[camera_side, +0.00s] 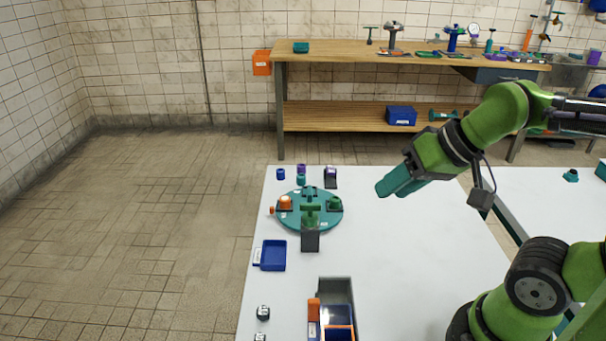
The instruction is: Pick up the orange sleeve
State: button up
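An orange round part (286,202), which looks like the orange sleeve, sits on the left part of a round teal plate (309,225) on the white table. Its exact shape is too small to make out. My gripper (384,191), with teal fingers, is in the air to the right of the plate, pointing down and left. It is apart from the orange part. The fingers overlap from this side, so their opening is hidden, and I see nothing held.
Green fittings (335,203) and a grey block (310,239) are at the plate. Small blue, purple and dark parts stand behind it. A blue tray (273,255) and a grey bin (334,286) with orange-edged compartments are nearer. The table right of the plate is clear.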

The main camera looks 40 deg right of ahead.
jog(key=o, duration=0.4)
